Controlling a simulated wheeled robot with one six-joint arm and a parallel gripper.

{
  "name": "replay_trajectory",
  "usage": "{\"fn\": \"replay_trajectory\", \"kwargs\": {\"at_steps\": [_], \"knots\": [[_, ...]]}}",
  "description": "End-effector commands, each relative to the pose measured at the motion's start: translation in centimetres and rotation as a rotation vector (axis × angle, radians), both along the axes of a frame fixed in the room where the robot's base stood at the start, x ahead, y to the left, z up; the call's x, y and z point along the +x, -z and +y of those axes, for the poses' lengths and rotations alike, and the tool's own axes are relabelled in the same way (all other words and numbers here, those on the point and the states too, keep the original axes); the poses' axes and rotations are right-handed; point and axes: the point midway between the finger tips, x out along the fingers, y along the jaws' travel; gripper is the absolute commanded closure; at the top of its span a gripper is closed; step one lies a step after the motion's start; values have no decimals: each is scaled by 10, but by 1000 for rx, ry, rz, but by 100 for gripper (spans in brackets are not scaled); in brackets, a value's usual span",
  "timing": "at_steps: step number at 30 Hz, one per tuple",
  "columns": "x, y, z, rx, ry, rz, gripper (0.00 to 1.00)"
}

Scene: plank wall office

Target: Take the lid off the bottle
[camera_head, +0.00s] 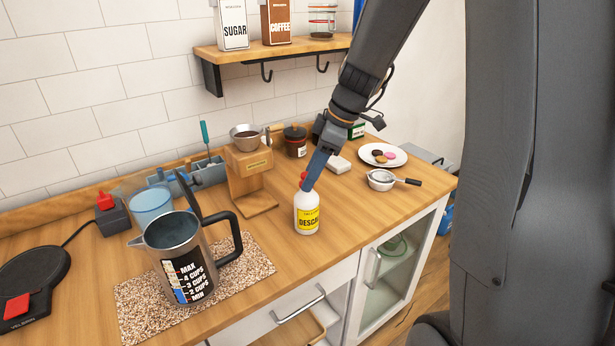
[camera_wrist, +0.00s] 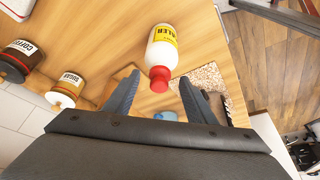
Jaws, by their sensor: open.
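The bottle (camera_head: 307,214) is white with a yellow label and stands upright on the wooden counter near its front edge. Its red lid (camera_head: 304,180) is on top, partly hidden by my gripper in the head view. In the wrist view the bottle (camera_wrist: 165,47) appears with its red lid (camera_wrist: 159,78) facing me. My gripper (camera_wrist: 158,93) is open, with one finger on each side of the lid's line. The fingers look apart from the lid, and nothing is held. In the head view my gripper (camera_head: 309,184) comes down at the lid from the upper right.
A kettle (camera_head: 183,262) stands on a speckled mat (camera_head: 134,314) to the left. A wooden coffee stand (camera_head: 248,183) is behind the bottle. A sieve (camera_head: 381,180) and a plate of cookies (camera_head: 370,160) lie to the right. A shelf (camera_head: 270,50) hangs above.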

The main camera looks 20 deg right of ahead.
Motion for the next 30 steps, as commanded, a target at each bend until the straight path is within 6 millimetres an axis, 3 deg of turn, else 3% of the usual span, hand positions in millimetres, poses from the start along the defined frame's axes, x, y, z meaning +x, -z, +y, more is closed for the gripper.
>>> {"fn": "replay_trajectory", "kwargs": {"at_steps": [9,17,26,30], "knots": [[1,6,2,0,1,0,50],[1,6,2,0,1,0,92],[1,5,2,-1,1,-2,93],[2,-4,2,-1,-1,-4,93]]}}
